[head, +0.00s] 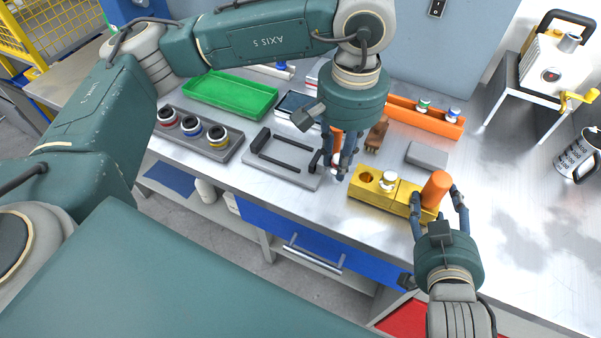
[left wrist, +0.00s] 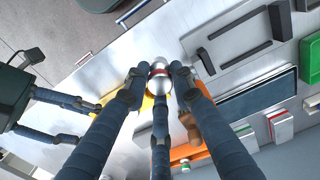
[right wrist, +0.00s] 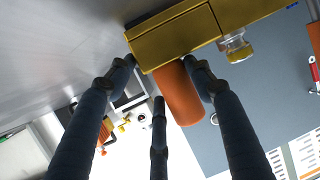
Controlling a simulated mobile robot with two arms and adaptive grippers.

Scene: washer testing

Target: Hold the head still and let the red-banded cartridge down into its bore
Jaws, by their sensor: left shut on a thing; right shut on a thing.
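The head (head: 403,197) is a brass-yellow block on the bench, with an orange cylinder (head: 437,188) standing on its right end. Its left bore (head: 367,177) is open, and a white-topped cartridge (head: 389,180) stands in the middle. My right gripper (head: 438,203) is shut on the head's right end, around the cylinder's foot; the block also shows in the right wrist view (right wrist: 175,40). My left gripper (head: 341,168) is shut on the red-banded cartridge (left wrist: 159,76), a silver piece held left of the head, apart from the bore.
A grey fixture plate (head: 284,171) with black bars lies left of my left gripper. A dark tray (head: 214,150) of ringed parts, a green tray (head: 232,93) and an orange rack (head: 440,124) stand around. A grey block (head: 427,155) lies behind the head.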

